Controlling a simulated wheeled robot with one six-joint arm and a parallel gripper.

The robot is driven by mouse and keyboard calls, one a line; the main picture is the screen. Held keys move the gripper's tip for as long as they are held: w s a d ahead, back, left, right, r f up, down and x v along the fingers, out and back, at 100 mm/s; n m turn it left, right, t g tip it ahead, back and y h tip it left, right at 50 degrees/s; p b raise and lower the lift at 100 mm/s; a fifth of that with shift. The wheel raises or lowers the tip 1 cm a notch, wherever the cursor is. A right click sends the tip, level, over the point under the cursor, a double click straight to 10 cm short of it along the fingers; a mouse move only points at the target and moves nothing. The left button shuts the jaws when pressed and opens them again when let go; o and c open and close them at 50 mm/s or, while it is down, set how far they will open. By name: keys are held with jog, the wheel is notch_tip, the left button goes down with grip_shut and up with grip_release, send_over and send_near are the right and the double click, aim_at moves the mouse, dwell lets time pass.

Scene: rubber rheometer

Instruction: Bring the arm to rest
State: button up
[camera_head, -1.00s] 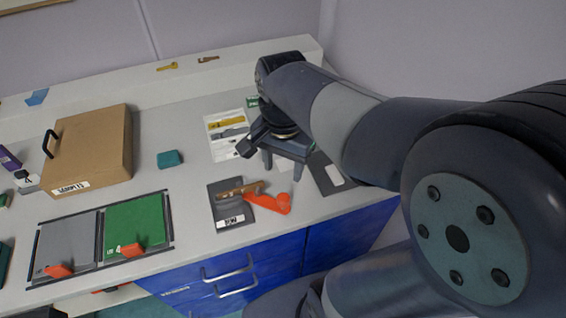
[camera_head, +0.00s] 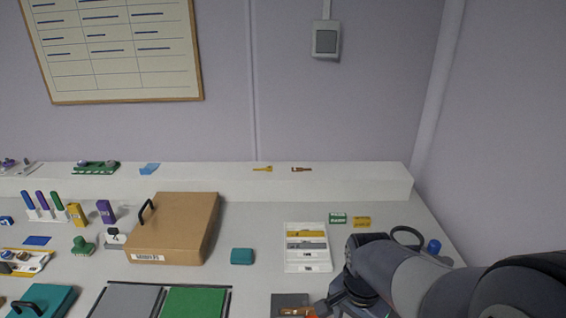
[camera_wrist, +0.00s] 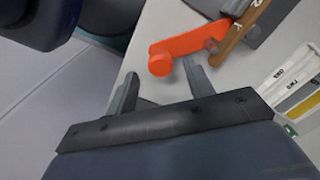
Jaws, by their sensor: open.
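My gripper (camera_wrist: 160,84) shows in the wrist view with its two fingers spread apart and nothing between them. It is over the bench near the front edge. An orange handled piece (camera_wrist: 190,42) lies just beyond the fingertips, apart from them as far as I can tell. My arm (camera_head: 410,280) reaches in from the lower right in the head view, and the fingers are hidden or cut off there. A brown tool (camera_wrist: 243,30) lies beside the orange piece; its end also shows at the bottom of the head view (camera_head: 298,312).
A white tray (camera_head: 307,267) stands just left of my arm. A brown case (camera_head: 180,230), a teal block (camera_head: 242,257) and a green panel (camera_head: 195,302) are further left. Black rings (camera_head: 407,236) and a blue-topped item (camera_head: 433,246) stand close behind my arm. A raised ledge (camera_head: 340,185) runs along the back.

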notch_tip(320, 180, down, 2)
jog(key=shift+f, duration=0.25)
jog(key=shift+w+d+r, duration=0.1)
jog(key=shift+w+d, duration=0.05)
